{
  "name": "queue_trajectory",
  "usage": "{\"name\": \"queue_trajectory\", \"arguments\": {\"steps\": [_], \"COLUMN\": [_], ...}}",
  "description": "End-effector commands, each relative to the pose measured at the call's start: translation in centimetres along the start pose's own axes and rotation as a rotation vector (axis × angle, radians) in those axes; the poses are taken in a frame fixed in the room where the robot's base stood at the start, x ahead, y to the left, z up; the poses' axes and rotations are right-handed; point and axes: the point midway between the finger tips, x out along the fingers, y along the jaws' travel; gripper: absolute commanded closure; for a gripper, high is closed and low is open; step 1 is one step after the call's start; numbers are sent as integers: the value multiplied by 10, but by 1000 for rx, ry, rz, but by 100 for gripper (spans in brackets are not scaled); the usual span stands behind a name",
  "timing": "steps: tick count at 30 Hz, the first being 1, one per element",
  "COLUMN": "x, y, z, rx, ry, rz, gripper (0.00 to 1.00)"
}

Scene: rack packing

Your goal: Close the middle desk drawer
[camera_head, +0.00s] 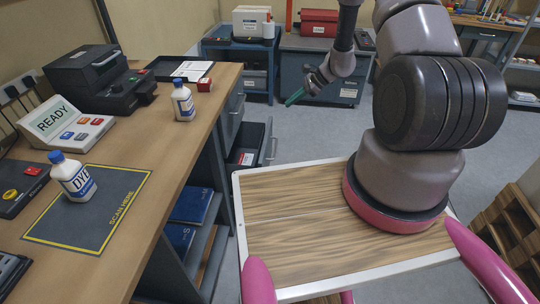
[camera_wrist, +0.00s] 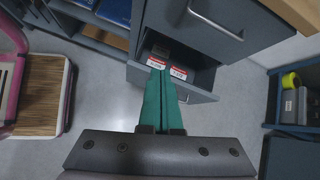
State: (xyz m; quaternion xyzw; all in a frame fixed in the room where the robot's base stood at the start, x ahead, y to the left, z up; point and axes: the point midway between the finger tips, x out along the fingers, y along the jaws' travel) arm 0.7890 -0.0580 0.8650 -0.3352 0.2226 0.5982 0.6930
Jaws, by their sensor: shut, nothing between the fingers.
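The grey desk drawer (camera_head: 267,142) below the top one stands pulled out from the desk's right side in the head view. Labelled red-and-white items lie inside it. In the wrist view the open drawer (camera_wrist: 200,95) shows beneath a drawer front with a metal handle. My gripper (camera_head: 294,98) has teal fingers, shut together and empty. It hangs in the air to the right of the open drawer, apart from it in the head view. In the wrist view the fingertips (camera_wrist: 161,73) overlap the drawer's opening; whether they touch it cannot be told.
The wooden desk top (camera_head: 130,200) holds dye bottles, a printer and a READY panel. The desk's open shelves hold blue binders (camera_head: 192,205). My wood-topped base is close to the desk. Cabinets (camera_head: 325,65) stand at the back; the grey floor between is clear.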

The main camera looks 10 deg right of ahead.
Motion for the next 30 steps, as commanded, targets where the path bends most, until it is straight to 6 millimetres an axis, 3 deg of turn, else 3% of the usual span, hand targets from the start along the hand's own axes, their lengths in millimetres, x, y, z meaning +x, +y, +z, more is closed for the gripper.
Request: {"name": "queue_trajectory", "arguments": {"steps": [1, 3, 6, 10, 14, 20, 30], "x": [24, 49, 78, 102, 114, 137, 209], "y": [14, 28, 49, 70, 81, 82, 80], "z": [-28, -59, -94, -124, -137, -139, -139], "rx": [63, 133, 216, 286, 317, 320, 317], "ry": [-4, -6, -5, -1, 1, 1, 2], "rz": [2, -7, -18, -29, -34, -32, -31], "gripper": [100, 100, 100, 100, 100, 100, 100]}}
